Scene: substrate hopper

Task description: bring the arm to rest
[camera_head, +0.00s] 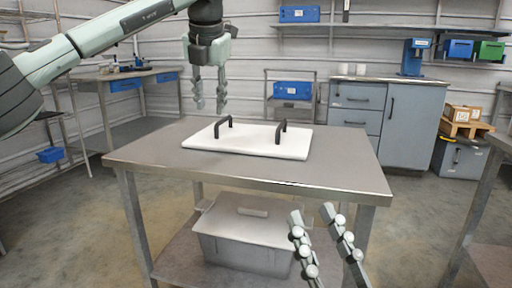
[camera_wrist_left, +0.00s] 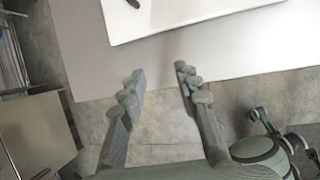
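My left gripper (camera_head: 209,105) hangs fingers-down in the air above the steel table in the head view. Its two fingers are apart with nothing between them, as the left wrist view (camera_wrist_left: 160,73) also shows. My right gripper (camera_head: 312,212) shows at the bottom of the head view, in front of the table, with its fingers apart and empty. A white panel (camera_head: 262,143) with two black handles lies flat on the steel table (camera_head: 150,155). In the left wrist view the white panel (camera_wrist_left: 160,18) is at the top, beyond the fingertips.
A grey lidded bin (camera_head: 245,248) stands on the table's lower shelf. Another table (camera_head: 497,255) is at the right edge. Grey cabinets (camera_head: 410,125) and a side bench (camera_head: 140,76) stand at the back. Floor is open left and right of the table.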

